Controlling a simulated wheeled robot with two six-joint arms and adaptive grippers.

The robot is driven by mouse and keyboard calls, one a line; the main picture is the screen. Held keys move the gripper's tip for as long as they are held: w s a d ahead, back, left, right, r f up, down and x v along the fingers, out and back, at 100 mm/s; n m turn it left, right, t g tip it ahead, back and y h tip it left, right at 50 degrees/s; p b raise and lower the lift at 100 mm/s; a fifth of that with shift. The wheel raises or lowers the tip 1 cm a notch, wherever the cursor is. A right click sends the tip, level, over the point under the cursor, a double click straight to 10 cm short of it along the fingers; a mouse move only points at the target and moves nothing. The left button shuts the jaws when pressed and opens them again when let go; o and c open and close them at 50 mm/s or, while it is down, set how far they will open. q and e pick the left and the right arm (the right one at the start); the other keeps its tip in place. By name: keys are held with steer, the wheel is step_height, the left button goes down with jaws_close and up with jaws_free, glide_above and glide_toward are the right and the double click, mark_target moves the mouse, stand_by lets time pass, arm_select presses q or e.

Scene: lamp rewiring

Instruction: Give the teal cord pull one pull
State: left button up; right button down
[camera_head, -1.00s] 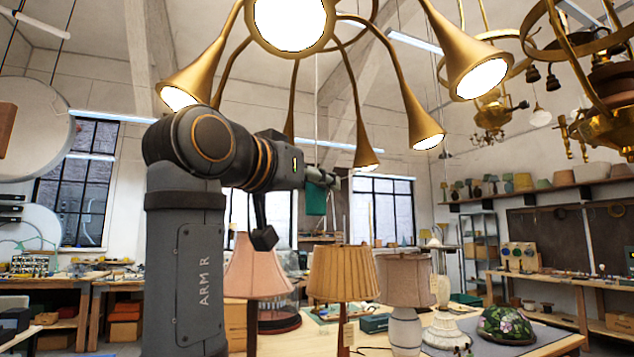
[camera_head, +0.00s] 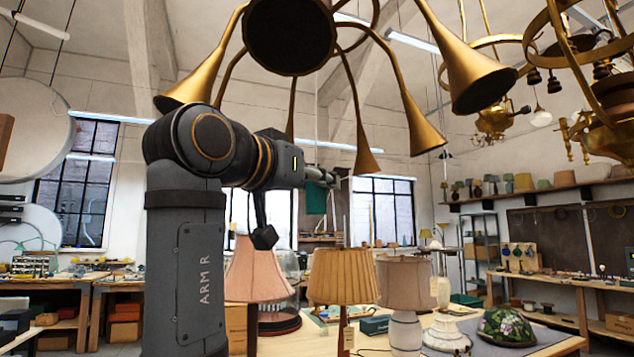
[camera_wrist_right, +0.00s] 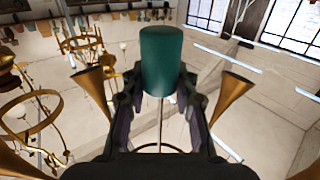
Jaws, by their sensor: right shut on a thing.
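The teal cord pull (camera_head: 315,199) hangs below the brass chandelier (camera_head: 478,82) in the head view. It shows as a teal cylinder (camera_wrist_right: 161,58) between the fingers in the right wrist view, with its thin cord (camera_wrist_right: 159,125) running along the gripper's middle. My right gripper (camera_head: 324,178) is shut on the teal cord pull. The chandelier's horn-shaped shades and its dark round centre are unlit. My left gripper is not in view.
Several table lamps stand below on the bench, among them a pink-shaded one (camera_head: 258,272) and a pleated tan one (camera_head: 343,276). More brass fixtures (camera_head: 606,90) hang at the right. A shelf of shades (camera_head: 540,190) runs along the right wall.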

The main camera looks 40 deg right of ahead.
steer(key=c, duration=1)
jaws_free()
steer(key=shift+o, duration=0.2)
step_height(320, 180, up, 9)
steer(key=shift+s+r, duration=0.1)
steer(key=shift+r, duration=0.45)
